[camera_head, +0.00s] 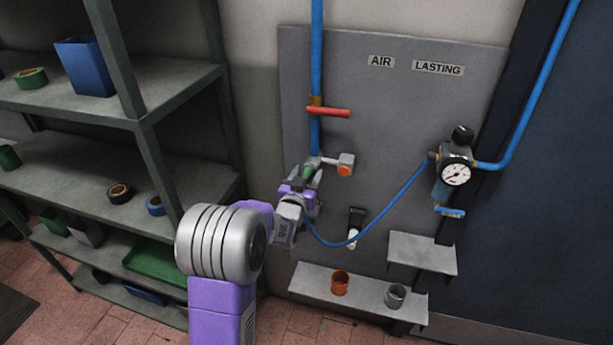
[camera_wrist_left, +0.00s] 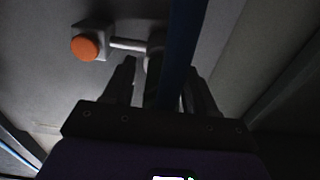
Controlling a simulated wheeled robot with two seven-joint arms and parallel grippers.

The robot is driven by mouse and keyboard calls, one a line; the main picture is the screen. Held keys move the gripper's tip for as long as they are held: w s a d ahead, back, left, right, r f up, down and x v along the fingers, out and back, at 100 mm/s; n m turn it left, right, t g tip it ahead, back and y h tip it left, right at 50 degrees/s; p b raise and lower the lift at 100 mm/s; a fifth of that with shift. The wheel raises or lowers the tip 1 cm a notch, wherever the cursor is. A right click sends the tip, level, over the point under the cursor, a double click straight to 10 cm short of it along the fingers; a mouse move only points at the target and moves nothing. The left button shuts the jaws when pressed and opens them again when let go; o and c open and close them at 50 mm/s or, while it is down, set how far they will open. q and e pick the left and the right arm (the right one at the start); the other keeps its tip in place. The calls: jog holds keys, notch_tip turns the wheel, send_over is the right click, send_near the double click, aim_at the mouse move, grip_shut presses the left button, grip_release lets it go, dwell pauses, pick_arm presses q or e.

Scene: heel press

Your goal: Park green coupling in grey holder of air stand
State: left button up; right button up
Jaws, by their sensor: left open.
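The green coupling (camera_head: 309,171) sits at the end of the outlet below the blue pipe on the air stand's grey panel (camera_head: 400,100). A blue hose (camera_head: 393,203) runs from the regulator down and back up towards it. My left gripper (camera_head: 306,179) is at the coupling, open, with its fingers on either side of it. In the left wrist view my open fingers (camera_wrist_left: 160,85) flank a dark body that looks like the coupling, with the hose (camera_wrist_left: 185,45) crossing in front; contact cannot be told. The grey holder (camera_head: 395,296) stands empty-looking on the low shelf. My right gripper is not seen.
An orange holder (camera_head: 340,283) stands left of the grey one on the ledge (camera_head: 365,303). A block with an orange button (camera_head: 344,170) is right of the coupling. A red valve lever (camera_head: 328,112) is above. The regulator with gauge (camera_head: 456,174) hangs right. A shelf rack (camera_head: 100,110) stands left.

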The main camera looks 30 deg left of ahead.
pick_arm(q)
jog(key=shift+b, duration=0.35)
dwell(0.4)
grip_shut()
jog(key=shift+b+v, duration=0.35)
jog(key=shift+v, duration=2.65)
